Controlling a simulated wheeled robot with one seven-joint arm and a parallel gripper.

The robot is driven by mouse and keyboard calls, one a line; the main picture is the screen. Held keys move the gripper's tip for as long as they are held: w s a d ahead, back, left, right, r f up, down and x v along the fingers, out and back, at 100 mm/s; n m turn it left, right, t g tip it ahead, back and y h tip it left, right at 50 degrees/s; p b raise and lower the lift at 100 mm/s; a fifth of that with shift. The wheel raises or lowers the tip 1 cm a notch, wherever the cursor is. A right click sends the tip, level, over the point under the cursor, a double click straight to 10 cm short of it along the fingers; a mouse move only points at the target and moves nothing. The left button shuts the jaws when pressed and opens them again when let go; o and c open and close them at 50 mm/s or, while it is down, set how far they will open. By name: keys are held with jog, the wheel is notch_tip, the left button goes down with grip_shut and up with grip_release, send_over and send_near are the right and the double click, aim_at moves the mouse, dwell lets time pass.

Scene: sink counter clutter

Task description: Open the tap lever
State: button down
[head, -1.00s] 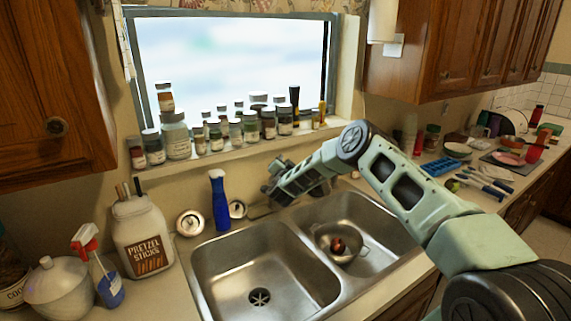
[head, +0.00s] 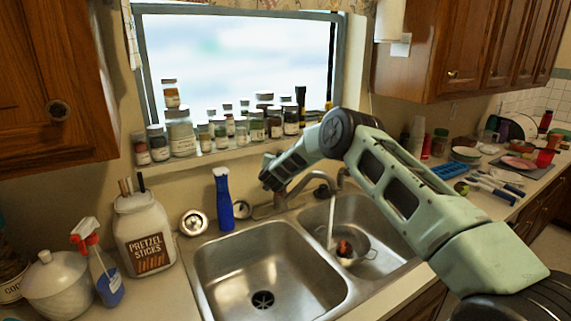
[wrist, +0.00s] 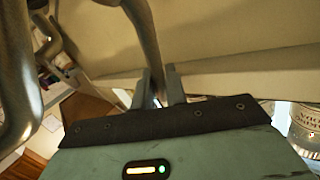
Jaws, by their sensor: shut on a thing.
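The tap stands behind the double sink, with its curved metal spout (head: 306,180) reaching over the right basin. In the wrist view, my gripper's two fingers (wrist: 160,88) are shut on a slim metal bar, the tap lever (wrist: 146,38), which runs up out of the picture. A thick curved metal tube, the spout (wrist: 16,85), shows at the left edge.
A blue bottle (head: 223,200) stands just left of my gripper. Several jars (head: 181,135) line the window sill behind. The pretzel jar (head: 146,235) and a spray bottle (head: 108,285) stand left of the sink. The left basin (head: 262,265) is empty.

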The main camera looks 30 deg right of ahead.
jog(key=c, duration=1.5)
grip_release()
jog(key=shift+o, duration=0.2)
jog(key=b+v, duration=0.6)
jog(key=v, duration=1.1)
jog(key=shift+s, duration=0.2)
jog(key=shift+a, duration=0.1)
